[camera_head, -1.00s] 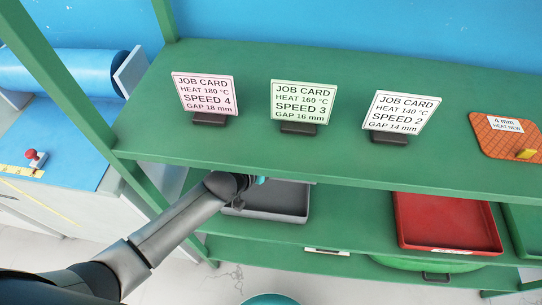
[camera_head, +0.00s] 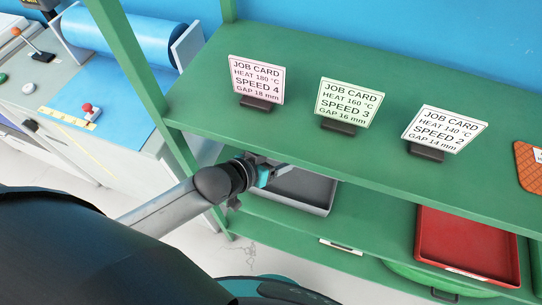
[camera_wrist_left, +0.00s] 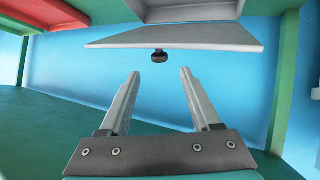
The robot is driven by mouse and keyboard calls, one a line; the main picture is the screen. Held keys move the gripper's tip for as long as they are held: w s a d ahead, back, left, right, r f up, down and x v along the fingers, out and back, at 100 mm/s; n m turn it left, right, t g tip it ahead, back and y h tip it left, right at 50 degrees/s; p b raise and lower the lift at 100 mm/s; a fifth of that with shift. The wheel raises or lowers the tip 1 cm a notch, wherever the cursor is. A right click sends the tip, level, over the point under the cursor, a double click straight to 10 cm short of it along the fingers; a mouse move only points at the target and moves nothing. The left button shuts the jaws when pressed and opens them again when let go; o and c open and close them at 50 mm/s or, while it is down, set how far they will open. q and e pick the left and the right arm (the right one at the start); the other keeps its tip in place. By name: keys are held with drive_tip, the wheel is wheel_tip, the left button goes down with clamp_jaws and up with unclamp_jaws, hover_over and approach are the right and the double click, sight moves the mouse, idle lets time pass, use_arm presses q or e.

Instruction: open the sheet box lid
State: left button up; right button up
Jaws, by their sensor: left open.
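A grey box (camera_head: 308,190) stands on the middle shelf at its left end, partly hidden by the upper shelf and my gripper. In the left wrist view, a pale flat panel (camera_wrist_left: 190,36) with a small dark knob (camera_wrist_left: 160,56) lies against or close to the grey box (camera_wrist_left: 190,9); it looks like the lid. I cannot tell whether it touches the box. My left gripper (camera_head: 278,168) reaches under the upper shelf at the box. Its fingers (camera_wrist_left: 159,74) are open and empty, pointing at the knob, which appears between and just beyond the tips. My right gripper is not in view.
The green upper shelf (camera_head: 300,140) hangs close over my gripper and carries several job cards. A red tray (camera_head: 465,240) stands to the right on the middle shelf. The green left post (camera_head: 130,60) is close to my arm. A blue roll machine (camera_head: 130,35) stands at left.

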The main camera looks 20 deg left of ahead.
use_arm(q)
drive_tip(key=shift+v, duration=2.1)
